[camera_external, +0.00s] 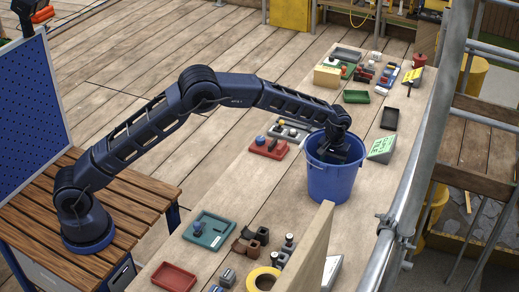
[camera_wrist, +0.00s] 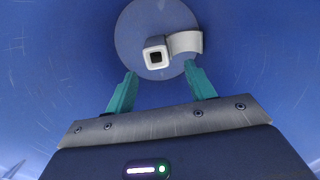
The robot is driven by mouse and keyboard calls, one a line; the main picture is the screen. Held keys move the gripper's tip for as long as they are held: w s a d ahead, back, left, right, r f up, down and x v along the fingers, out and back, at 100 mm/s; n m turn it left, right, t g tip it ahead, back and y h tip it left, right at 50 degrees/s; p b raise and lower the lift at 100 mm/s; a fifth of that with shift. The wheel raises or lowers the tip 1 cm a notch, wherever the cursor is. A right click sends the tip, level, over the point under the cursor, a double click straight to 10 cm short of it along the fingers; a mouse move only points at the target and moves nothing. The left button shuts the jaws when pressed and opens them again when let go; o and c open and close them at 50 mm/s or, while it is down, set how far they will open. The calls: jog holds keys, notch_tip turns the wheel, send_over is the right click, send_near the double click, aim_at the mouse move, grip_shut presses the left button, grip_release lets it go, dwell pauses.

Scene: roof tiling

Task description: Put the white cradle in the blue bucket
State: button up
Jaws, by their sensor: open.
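The blue bucket (camera_external: 331,183) stands upright on the long table. My gripper (camera_external: 335,152) reaches down into its mouth from above, with its tips hidden by the bucket wall in the external view. In the wrist view my gripper (camera_wrist: 160,73) is open, its two teal fingers apart with nothing between them. Beyond the fingertips, on the round bucket floor (camera_wrist: 135,30), lies a white piece with a square hollow end (camera_wrist: 155,55) and a curved band (camera_wrist: 186,42). It looks like the white cradle; I cannot tell whether the two parts are one object.
A red tray (camera_external: 268,148) with small parts lies left of the bucket, and a green sloped block (camera_external: 381,150) stands to its right. A wooden board (camera_external: 308,250) rises in front. A metal rail (camera_external: 415,170) runs along the table's right side.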

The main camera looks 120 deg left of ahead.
notch_tip(320, 180, up, 10)
dwell(0.4)
jog(key=shift+d, duration=0.1)
jog(key=s+d+r+m+t, duration=0.1)
jog(key=s+d+r+m, duration=0.15)
jog(key=d+r, duration=0.95)
jog(key=s+d+r+m+t, duration=0.1)
jog(key=d+r+m, duration=0.2)
jog(key=d+r, duration=0.85)
jog(key=s+d+m, duration=0.1)
jog(key=s+d, duration=0.2)
jog(key=d, duration=0.4)
jog(key=s+d+m, duration=0.2)
jog(key=s+d, duration=0.2)
jog(key=d, duration=0.4)
jog(key=s+d+m+t, duration=0.2)
jog(key=s+d+m, duration=0.5)
jog(key=s+d, duration=1.45)
jog(key=s+d+f+m, duration=0.2)
jog(key=s+f, duration=0.3)
jog(key=s, duration=0.5)
jog(key=shift+f+t, duration=0.25)
jog(key=shift+t, duration=0.05)
jog(key=shift+m, duration=0.25)
